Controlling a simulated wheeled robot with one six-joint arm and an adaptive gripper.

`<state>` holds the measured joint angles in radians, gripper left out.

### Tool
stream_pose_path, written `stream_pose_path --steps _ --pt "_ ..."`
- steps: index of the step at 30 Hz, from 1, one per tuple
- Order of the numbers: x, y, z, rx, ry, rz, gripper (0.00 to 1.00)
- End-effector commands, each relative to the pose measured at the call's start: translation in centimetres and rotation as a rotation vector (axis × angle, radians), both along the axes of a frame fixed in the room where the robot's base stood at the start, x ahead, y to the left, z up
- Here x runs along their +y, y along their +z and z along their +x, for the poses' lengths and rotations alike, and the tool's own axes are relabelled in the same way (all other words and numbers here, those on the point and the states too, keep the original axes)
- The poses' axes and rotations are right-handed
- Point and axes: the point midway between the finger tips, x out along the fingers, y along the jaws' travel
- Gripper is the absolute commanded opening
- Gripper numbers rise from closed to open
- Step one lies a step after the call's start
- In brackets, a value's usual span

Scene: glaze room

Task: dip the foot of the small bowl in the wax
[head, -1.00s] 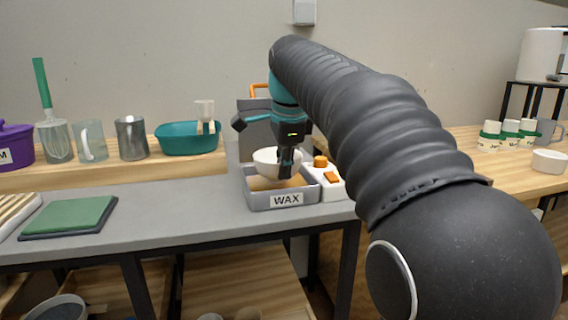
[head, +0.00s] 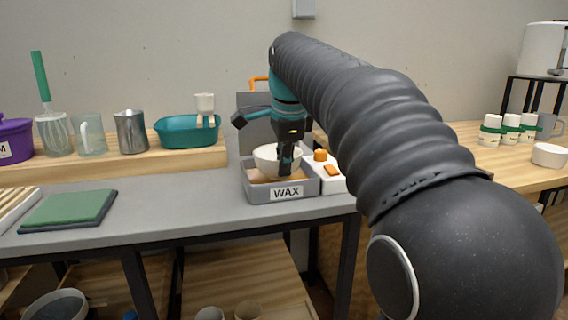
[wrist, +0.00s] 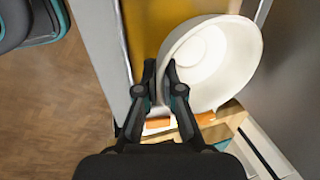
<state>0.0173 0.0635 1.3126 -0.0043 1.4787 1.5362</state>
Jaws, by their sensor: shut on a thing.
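My gripper (head: 285,168) is shut on the rim of the small white bowl (head: 267,155). In the wrist view the gripper (wrist: 160,88) pinches the left side of the bowl wall (wrist: 228,62). The bowl is roughly upright, open side up, over the grey tray labelled WAX (head: 252,192). Amber wax (wrist: 150,28) shows in the tray beside the bowl. The bowl's foot is hidden, so I cannot tell whether it touches the wax.
A white unit with orange parts (head: 336,184) adjoins the tray on the right. A grey panel stands behind. A green pad (head: 68,207) lies left on the grey bench, clear between. Pitchers and a teal basin (head: 183,132) stand on the shelf behind.

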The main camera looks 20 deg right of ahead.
Motion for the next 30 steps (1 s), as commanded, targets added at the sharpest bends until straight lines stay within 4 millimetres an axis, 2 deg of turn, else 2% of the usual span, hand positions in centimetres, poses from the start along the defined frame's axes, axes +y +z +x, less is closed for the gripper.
stream_pose_path --steps 30 --pt "0.0 -1.3 0.0 -0.001 0.000 0.000 0.00"
